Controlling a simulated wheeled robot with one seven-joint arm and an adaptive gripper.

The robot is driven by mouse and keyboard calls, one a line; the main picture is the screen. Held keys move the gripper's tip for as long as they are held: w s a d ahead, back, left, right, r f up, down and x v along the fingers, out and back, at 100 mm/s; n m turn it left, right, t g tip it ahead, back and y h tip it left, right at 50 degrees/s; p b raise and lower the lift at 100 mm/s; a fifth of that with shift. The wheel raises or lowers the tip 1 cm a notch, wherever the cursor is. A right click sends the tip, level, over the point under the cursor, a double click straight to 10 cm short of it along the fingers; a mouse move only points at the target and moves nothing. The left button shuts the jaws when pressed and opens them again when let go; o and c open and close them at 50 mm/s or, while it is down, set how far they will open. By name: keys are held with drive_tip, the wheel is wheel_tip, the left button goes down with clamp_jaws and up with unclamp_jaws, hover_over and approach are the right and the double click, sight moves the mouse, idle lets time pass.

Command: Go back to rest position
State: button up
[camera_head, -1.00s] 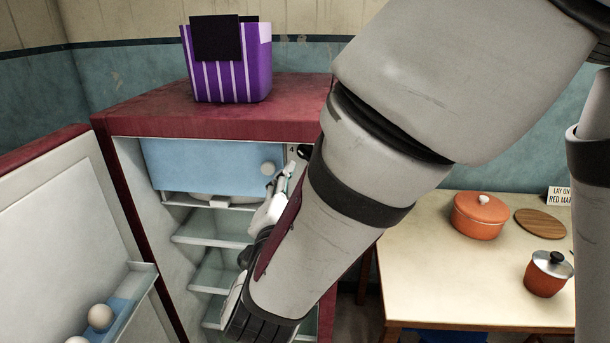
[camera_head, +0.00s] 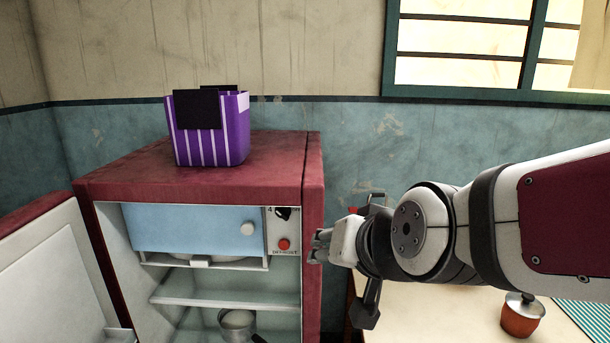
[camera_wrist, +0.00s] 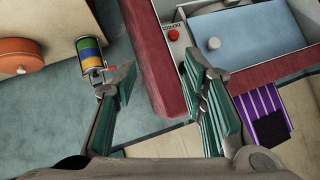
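My gripper (camera_head: 322,245) is beside the right edge of the open red fridge (camera_head: 311,190), raised above the level of the table and pointing left. In the wrist view my gripper (camera_wrist: 160,85) has its two teal-padded fingers spread apart, with nothing between them. The fridge's main door (camera_head: 55,275) stands open at the left. Its blue freezer door (camera_head: 190,228) is closed, with a red button (camera_head: 284,244) and a dial beside it. A pot (camera_head: 238,320) stands inside, below a shelf.
A purple striped box (camera_head: 210,135) stands on top of the fridge. A table (camera_head: 440,318) at the right holds a small orange pot (camera_head: 521,316). In the wrist view a striped can (camera_wrist: 90,50) and a round orange thing (camera_wrist: 20,55) appear at the left.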

drive_tip(key=s+d+g+h+p, duration=0.1)
drive_tip(key=s+d+g, duration=0.1)
drive_tip(key=s+d, duration=0.5)
drive_tip(key=s+d+n+g+h, duration=0.1)
drive_tip(key=s+d+g+h, duration=0.1)
drive_tip(key=s+d, duration=0.5)
drive_tip(key=s+g, duration=0.1)
drive_tip(key=s, duration=0.4)
drive_tip(key=shift+d+g+p, duration=0.3)
drive_tip(key=shift+d+p, duration=0.05)
